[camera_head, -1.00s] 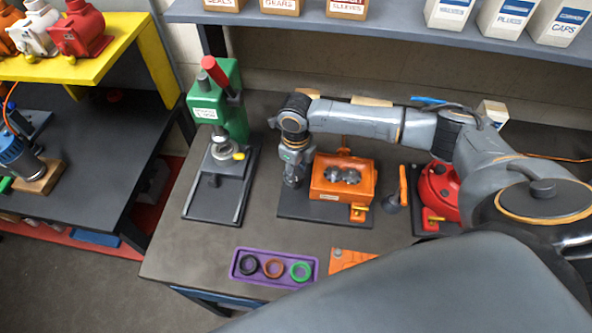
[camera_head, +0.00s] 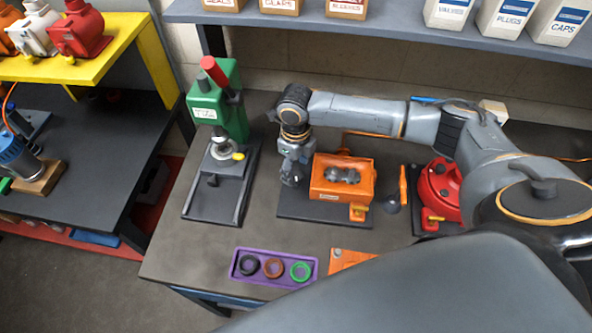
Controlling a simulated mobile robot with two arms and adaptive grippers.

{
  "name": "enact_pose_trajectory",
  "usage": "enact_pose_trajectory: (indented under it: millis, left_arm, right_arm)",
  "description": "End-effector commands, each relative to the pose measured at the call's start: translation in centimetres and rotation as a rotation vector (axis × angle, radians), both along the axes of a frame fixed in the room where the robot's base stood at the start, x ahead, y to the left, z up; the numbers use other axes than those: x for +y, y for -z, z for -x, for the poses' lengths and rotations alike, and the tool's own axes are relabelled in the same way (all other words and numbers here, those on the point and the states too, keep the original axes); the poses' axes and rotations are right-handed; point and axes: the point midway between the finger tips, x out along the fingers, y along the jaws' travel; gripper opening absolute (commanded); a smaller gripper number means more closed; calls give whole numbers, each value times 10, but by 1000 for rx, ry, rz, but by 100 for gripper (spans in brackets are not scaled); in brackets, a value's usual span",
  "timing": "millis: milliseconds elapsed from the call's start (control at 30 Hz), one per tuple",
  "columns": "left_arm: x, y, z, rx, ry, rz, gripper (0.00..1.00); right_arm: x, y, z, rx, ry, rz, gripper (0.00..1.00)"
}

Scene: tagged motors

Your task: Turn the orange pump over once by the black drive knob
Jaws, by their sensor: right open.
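The orange pump (camera_head: 342,194) is an open-topped box with grey rotor parts inside. It sits on a dark base plate (camera_head: 325,216) on the table. My right gripper (camera_head: 290,181) points down just left of the pump's left side, open. The black drive knob cannot be made out clearly; the gripper covers the area at the pump's left side, and I cannot tell whether the fingers are around a knob or touching it. My left gripper is not in view.
A green press (camera_head: 217,112) with a red handle stands to the left. A red pump (camera_head: 440,190) and an orange-handled tool (camera_head: 403,187) are at right. A purple tray (camera_head: 240,279) with three rings lies in front, beside an orange plate (camera_head: 350,258). A shelf (camera_head: 390,27) runs behind.

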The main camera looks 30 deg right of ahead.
Motion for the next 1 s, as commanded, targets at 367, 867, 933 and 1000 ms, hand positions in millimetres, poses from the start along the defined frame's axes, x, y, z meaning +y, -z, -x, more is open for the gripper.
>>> enact_pose_trajectory:
  millis: [367,867,933,1000]
  left_arm:
    - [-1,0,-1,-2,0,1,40]
    - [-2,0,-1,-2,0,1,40]
    - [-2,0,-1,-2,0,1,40]
    - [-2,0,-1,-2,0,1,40]
  right_arm:
    - [-1,-77,0,-1,0,0,64]
    - [-1,-97,1,3,0,1,64]
    - [-1,-97,1,2,0,1,64]
    - [-1,-97,1,2,0,1,64]
